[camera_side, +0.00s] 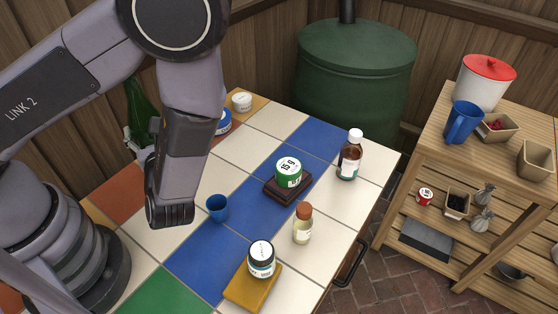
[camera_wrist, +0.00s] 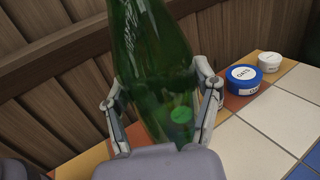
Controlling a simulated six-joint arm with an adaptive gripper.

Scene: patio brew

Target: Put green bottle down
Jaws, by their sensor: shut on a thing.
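The green bottle (camera_wrist: 152,60) is large in the wrist view, held between the two fingers of my gripper (camera_wrist: 165,118). Its top runs out of that view. In the side view the green bottle (camera_side: 141,108) shows behind my arm at the left, by the wooden wall, partly hidden. My gripper (camera_side: 138,140) is mostly hidden there by my arm. It is shut on the bottle. I cannot tell whether the bottle's base touches the table.
The tiled table (camera_side: 200,265) holds a blue tin (camera_wrist: 243,79), a white tin (camera_wrist: 269,62), a blue cup (camera_side: 217,208), a green tin (camera_side: 289,172) on a dark block, a brown bottle (camera_side: 349,157), a corked bottle (camera_side: 303,225) and a jar (camera_side: 261,260) on a yellow board. Several white tiles are bare.

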